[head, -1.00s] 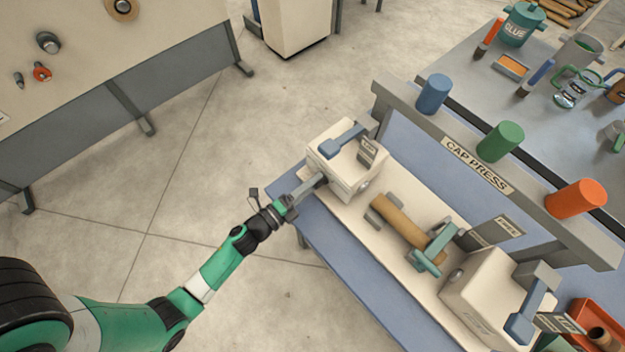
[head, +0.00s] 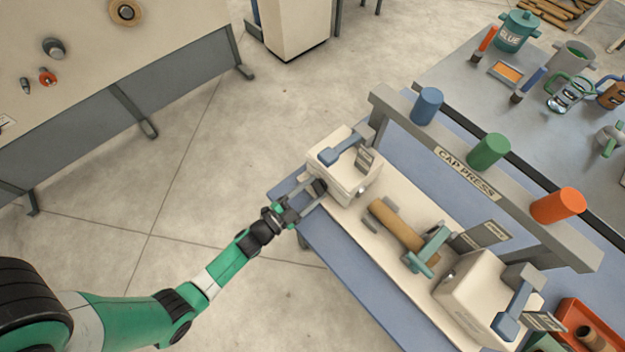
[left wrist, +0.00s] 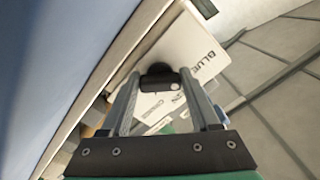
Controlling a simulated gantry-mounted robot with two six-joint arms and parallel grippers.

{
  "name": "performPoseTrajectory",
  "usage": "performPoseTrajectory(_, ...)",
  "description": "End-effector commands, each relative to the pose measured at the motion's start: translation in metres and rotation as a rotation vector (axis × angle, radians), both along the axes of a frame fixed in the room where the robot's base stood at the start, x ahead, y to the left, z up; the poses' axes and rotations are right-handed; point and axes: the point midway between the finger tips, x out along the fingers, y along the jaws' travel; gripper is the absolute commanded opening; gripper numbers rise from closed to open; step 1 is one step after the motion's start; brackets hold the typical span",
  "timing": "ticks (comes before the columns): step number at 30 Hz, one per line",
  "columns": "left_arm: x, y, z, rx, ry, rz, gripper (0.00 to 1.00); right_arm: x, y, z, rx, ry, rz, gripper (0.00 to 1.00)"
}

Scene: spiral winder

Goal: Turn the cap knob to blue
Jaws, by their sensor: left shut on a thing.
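The cap press has a cream left block (head: 342,166) with a dark knob (head: 318,187) on its near-left side. My left gripper (head: 312,196) is at that side. In the left wrist view my left gripper (left wrist: 160,82) has its two fingers shut on the dark knob (left wrist: 158,96). Behind the knob is a white dial plate (left wrist: 190,50) with the word BLUE near its upper right and other words partly covered by the fingers. I cannot read where the knob points. A blue cap (head: 427,106), a green cap (head: 489,152) and an orange cap (head: 558,205) stand on the rear beam.
A brown tube (head: 400,222) lies in the press beside a teal clamp (head: 428,252). A second cream block (head: 478,290) is at the right end. An orange bin (head: 590,317) is at lower right. Open floor (head: 200,250) lies left of the press.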

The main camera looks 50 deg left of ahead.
Motion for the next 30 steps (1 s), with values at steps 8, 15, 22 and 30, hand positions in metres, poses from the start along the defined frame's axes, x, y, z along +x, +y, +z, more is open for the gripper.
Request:
performPoseTrajectory(8,0.0002,-0.0009,0.0009,-0.161,-0.006,-0.001,0.07,0.0000,0.0000,0.0062,0.000,0.000,0.000,1.00)
performPoseTrajectory(15,0.0002,-0.0013,-0.0001,-0.222,-0.007,-0.001,0.07,0.0000,0.0000,0.0076,0.000,0.000,0.000,1.00)
performPoseTrajectory(22,0.0002,-0.0012,-0.0004,-0.236,-0.006,-0.001,0.07,0.0000,0.0000,0.0076,0.000,0.000,0.000,1.00)
performPoseTrajectory(30,0.0001,-0.0012,-0.0005,-0.236,-0.007,0.000,0.70,0.0000,0.0000,0.0076,0.000,0.000,0.000,1.00)
